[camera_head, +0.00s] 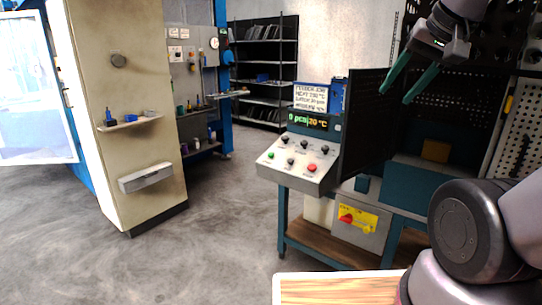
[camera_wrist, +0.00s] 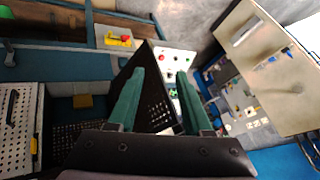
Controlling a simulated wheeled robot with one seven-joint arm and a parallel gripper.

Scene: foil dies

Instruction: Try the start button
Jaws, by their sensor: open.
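The control panel (camera_head: 297,163) is a sloped light-grey box on the front of the blue machine. It carries a green button (camera_head: 271,155) at lower left, a red button (camera_head: 312,168) at lower right and several black knobs. The display (camera_head: 307,121) above reads "0 pcs" and "20 °C". No start label is readable. My gripper (camera_head: 394,97) has open, empty green fingers, high up, right of the panel and apart from it. In the wrist view the panel (camera_wrist: 180,58) lies beyond the fingertips (camera_wrist: 160,72), small and partly hidden.
A dark perforated door (camera_head: 366,122) stands open beside the panel, between it and my gripper. A yellow plate with a red switch (camera_head: 346,217) is lower down. A handwritten sign (camera_head: 310,97) stands above the display. Left of the panel, the floor (camera_head: 225,220) is clear.

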